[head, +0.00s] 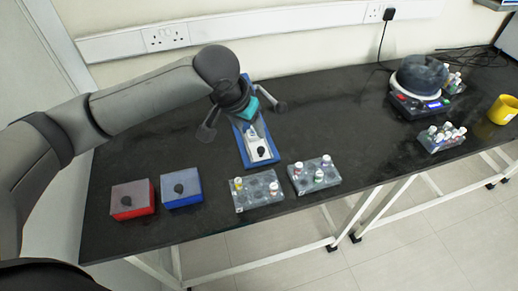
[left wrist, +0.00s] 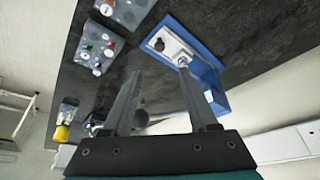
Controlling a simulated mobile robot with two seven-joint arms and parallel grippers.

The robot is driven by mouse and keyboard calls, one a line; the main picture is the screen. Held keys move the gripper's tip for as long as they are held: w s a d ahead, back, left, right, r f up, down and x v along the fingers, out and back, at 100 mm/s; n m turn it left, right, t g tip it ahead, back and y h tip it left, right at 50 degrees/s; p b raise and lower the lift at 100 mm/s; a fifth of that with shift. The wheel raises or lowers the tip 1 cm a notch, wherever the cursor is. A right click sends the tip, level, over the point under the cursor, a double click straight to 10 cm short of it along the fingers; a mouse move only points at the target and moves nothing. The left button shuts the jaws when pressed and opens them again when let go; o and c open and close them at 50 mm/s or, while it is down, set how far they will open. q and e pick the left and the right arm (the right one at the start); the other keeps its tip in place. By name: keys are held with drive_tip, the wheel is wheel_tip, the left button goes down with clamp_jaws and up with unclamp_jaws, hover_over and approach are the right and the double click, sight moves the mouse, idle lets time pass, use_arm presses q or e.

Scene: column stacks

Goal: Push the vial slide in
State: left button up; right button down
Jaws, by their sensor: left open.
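A blue stand (head: 240,137) stands near the middle of the bench, with its back part hidden behind my left gripper. A white slide (head: 254,143) with a black knob (head: 262,152) lies along its front end. A small pale upright thing, perhaps a vial, shows behind the knob, too small to be sure. My left gripper (head: 244,121) is open and empty, its fingers spread to either side of the stand and apart from the knob. In the left wrist view the stand (left wrist: 211,78), slide (left wrist: 173,46) and knob (left wrist: 159,44) lie beyond the fingertips. My right gripper is not in view.
Red (head: 133,200) and blue (head: 181,187) boxes with black knobs stand front left. Two grey vial racks (head: 257,191) (head: 314,176) stand in front of the stand. A round dark-topped device (head: 420,80), another rack (head: 441,138) and a yellow cup (head: 503,109) are right. Bench between is clear.

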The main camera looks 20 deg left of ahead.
sight(261, 149)
use_arm(q)
drive_tip(key=b+x, duration=0.4)
drive_tip(key=x, duration=1)
drive_tip(key=shift+s+f, duration=0.1)
clamp_jaws()
idle(0.9)
